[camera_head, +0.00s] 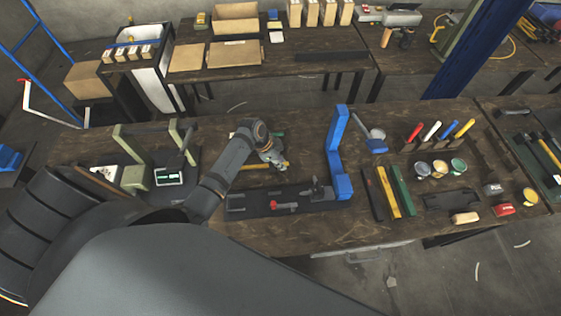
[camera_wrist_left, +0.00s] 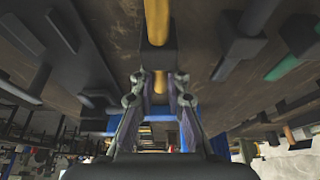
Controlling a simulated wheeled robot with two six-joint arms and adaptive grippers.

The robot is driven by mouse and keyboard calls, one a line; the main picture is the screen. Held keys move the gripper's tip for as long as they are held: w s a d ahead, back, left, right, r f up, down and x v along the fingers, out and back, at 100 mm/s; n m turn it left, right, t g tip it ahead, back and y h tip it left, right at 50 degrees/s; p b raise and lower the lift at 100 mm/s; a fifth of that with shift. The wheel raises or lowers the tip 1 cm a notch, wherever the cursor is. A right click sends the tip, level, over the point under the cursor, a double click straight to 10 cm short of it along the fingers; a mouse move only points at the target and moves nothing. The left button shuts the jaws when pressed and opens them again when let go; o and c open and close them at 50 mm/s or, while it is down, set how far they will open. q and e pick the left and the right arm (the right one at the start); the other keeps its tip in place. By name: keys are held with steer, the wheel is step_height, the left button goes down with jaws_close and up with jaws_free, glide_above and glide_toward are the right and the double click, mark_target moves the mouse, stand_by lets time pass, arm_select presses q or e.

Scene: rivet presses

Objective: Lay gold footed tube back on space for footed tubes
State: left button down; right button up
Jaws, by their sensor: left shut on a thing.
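My left gripper (camera_head: 277,164) reaches down over the middle of the bench in the head view. Its two fingers (camera_wrist_left: 157,108) are closed around a gold tube with dark end pieces, the gold footed tube (camera_wrist_left: 157,22), which runs up the left wrist view. In the head view a gold length (camera_head: 255,167) shows beside the fingers, low over the bench; I cannot tell whether it touches the wood. A green piece (camera_head: 278,133) lies just behind the gripper. The space for footed tubes cannot be made out for certain. My right gripper is not in view.
A dark plate with a red-knobbed clamp (camera_head: 285,206) lies in front of the gripper. A tall blue press frame (camera_head: 335,150) stands to the right, a pale green press (camera_head: 130,145) to the left. Coloured bars (camera_head: 388,192) and small cans (camera_head: 440,168) are farther right.

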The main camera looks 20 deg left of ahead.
arm_select(q)
steer(key=shift+f+b, duration=0.4)
steer(key=shift+f, duration=0.25)
steer(key=c, duration=1.3)
jaws_free()
steer(key=v, duration=0.7)
steer(key=shift+s+a+r, duration=0.1)
steer(key=shift+r, duration=0.15)
